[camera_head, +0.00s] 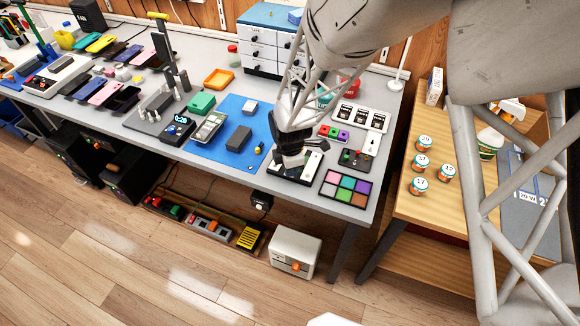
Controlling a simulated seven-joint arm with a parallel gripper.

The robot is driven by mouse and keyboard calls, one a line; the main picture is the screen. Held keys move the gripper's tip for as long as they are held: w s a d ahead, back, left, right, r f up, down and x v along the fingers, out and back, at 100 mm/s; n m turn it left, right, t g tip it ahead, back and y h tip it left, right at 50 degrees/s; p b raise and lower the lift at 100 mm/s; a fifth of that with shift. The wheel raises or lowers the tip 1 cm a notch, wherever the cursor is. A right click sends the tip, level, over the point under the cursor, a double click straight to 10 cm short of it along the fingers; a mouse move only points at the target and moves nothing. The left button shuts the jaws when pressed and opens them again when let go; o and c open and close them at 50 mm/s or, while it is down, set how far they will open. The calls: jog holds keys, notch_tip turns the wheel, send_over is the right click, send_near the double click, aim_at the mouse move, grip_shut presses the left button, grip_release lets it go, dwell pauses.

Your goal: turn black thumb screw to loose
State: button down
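My gripper (292,158) points down at the front right of the grey workbench (215,160). It is over a dark-and-white fixture (311,168) close to the bench's front edge. The gripper and wrist cover much of this fixture. I cannot make out the black thumb screw; it may be hidden behind the gripper or too small to see. The fingers are too small and dark to tell whether they are open, shut or touching the fixture.
A colour-square palette (345,188) and a small dark control box (356,160) stand right of the gripper. A blue mat (215,150) with a dark block (239,138) lies to the left. A wooden side table (408,208) with several small jars stands at the right.

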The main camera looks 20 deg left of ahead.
jog(key=n, duration=0.4)
jog(key=shift+n, duration=0.3)
jog(key=n, duration=0.3)
jog(key=shift+n, duration=0.4)
jog(key=n, duration=0.4)
jog(key=shift+n, duration=1.9)
jog(key=c, duration=1.1)
grip_release()
jog(key=shift+r, duration=0.15)
jog(key=shift+r, duration=3.75)
